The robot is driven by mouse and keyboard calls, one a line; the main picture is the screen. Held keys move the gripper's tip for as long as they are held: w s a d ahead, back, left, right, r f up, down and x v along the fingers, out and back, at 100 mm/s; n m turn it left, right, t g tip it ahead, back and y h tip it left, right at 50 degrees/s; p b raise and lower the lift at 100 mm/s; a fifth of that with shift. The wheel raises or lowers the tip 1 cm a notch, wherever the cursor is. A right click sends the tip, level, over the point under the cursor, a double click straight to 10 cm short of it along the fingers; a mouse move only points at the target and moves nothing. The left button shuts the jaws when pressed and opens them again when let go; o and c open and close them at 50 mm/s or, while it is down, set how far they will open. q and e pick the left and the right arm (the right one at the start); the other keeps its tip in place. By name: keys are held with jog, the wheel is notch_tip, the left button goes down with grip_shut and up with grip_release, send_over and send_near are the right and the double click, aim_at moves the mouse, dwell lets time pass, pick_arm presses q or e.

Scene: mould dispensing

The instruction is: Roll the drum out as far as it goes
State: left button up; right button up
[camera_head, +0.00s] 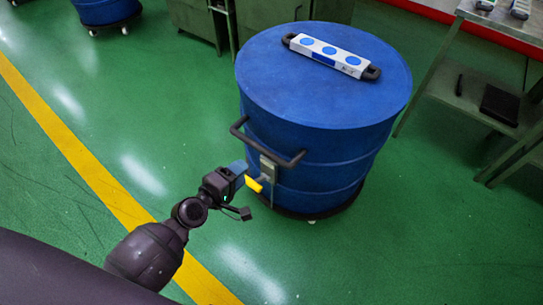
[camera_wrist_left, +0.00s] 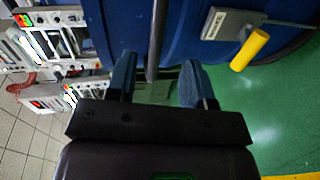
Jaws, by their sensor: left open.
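The blue drum (camera_head: 325,125) stands upright on a dark wheeled base (camera_head: 320,208) on the green floor. A black push handle (camera_head: 268,148) sticks out from its near left side. Below the handle is a grey box (camera_head: 268,168) with a yellow lever (camera_head: 254,185); the lever also shows in the left wrist view (camera_wrist_left: 250,50). My left gripper (camera_head: 240,168) is open beside the handle. In the left wrist view the handle bar (camera_wrist_left: 157,40) lies between the two blue fingers (camera_wrist_left: 157,68), apart from both. My right gripper is out of view.
A white and blue panel with black grips (camera_head: 330,55) lies on the drum's lid. A metal workbench (camera_head: 470,90) stands close on the right, green cabinets (camera_head: 265,20) behind. Another blue drum (camera_head: 105,12) is at the back left. The floor left and in front is clear, with a yellow line (camera_head: 75,150).

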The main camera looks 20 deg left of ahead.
aim_at(265, 152)
pick_arm(q)
jog(key=shift+n, duration=0.3)
jog(key=b+x, duration=0.1)
jog(key=x, duration=1)
jog(key=shift+w, duration=0.3)
grip_shut()
